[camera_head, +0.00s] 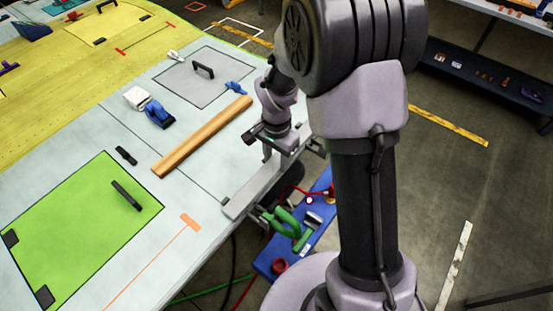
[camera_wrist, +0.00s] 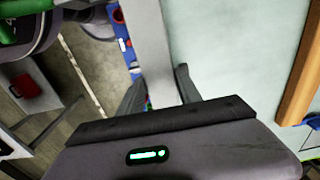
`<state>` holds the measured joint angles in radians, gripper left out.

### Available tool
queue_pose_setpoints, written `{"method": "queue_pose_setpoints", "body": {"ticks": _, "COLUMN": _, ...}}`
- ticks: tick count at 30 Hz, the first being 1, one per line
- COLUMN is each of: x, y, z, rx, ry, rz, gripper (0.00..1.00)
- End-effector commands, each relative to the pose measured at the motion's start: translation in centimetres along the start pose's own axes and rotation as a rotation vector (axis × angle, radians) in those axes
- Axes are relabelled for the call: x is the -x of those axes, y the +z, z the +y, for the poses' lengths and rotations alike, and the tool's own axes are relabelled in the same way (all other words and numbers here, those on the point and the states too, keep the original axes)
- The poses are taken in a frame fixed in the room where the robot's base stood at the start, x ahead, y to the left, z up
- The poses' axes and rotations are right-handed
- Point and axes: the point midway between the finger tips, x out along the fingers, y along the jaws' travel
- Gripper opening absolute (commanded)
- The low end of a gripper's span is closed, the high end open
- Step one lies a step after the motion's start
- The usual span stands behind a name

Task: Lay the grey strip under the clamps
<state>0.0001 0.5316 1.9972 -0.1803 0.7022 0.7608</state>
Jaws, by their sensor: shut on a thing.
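The grey strip (camera_head: 248,190) is long and flat and runs along the near edge of the pale work surface. My gripper (camera_head: 276,152) is shut on it near its far part, pointing down. In the wrist view, the strip (camera_wrist: 152,45) passes between the two dark fingers of my gripper (camera_wrist: 158,90). I cannot tell whether the strip touches the surface or hangs just above it. I cannot clearly make out the clamps; a green tool-like thing (camera_head: 285,224) stands below the table edge.
A wooden bar (camera_head: 202,137) lies parallel to the strip, also in the wrist view (camera_wrist: 303,85). A blue tool (camera_head: 158,113), a small black piece (camera_head: 126,155) and a green panel with handle (camera_head: 85,225) lie farther left. A blue shelf (camera_head: 275,262) is below the edge.

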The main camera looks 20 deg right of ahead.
Motion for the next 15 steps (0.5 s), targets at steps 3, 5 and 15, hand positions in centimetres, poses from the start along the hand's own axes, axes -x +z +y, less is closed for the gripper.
{"method": "queue_pose_setpoints", "body": {"ticks": 3, "x": -0.39, "y": 0.22, "z": 0.32, "rx": 0.000, "ry": 0.010, "rz": -0.007, "gripper": 0.51}}
{"method": "queue_pose_setpoints", "body": {"ticks": 5, "x": -0.43, "y": 0.24, "z": 0.35, "rx": 0.000, "ry": 0.010, "rz": -0.007, "gripper": 0.63}}
{"method": "queue_pose_setpoints", "body": {"ticks": 15, "x": -0.57, "y": 0.32, "z": 0.37, "rx": 0.001, "ry": 0.012, "rz": -0.009, "gripper": 0.63}}
